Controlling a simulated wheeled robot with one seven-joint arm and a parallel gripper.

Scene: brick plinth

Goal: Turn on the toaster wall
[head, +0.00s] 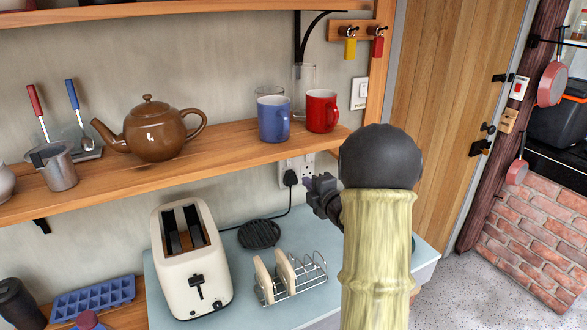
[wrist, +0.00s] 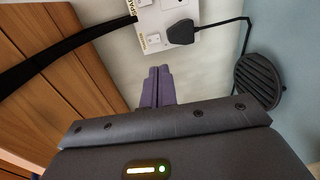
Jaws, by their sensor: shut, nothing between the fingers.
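The white wall socket (head: 296,166) is on the wall beneath the lower shelf, with a black plug (head: 290,178) in it. In the wrist view the socket (wrist: 153,22) is at the top, with the plug (wrist: 181,33) in its right part and small white squares that look like switches at its left. The cream toaster (head: 182,283) stands on the counter at left, and a black cord runs from the plug towards it. My gripper (head: 313,183) is just right of the socket in the head view; its shut, empty fingers (wrist: 157,72) point towards the socket's lower edge. Contact cannot be told.
A wooden shelf (head: 240,140) with a teapot (head: 158,132), a blue mug (head: 273,122) and a red mug (head: 321,112) is above the socket. A black shelf bracket (wrist: 65,50) is left of my fingers. A black round trivet (head: 259,234) and toast rack (head: 300,280) are below.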

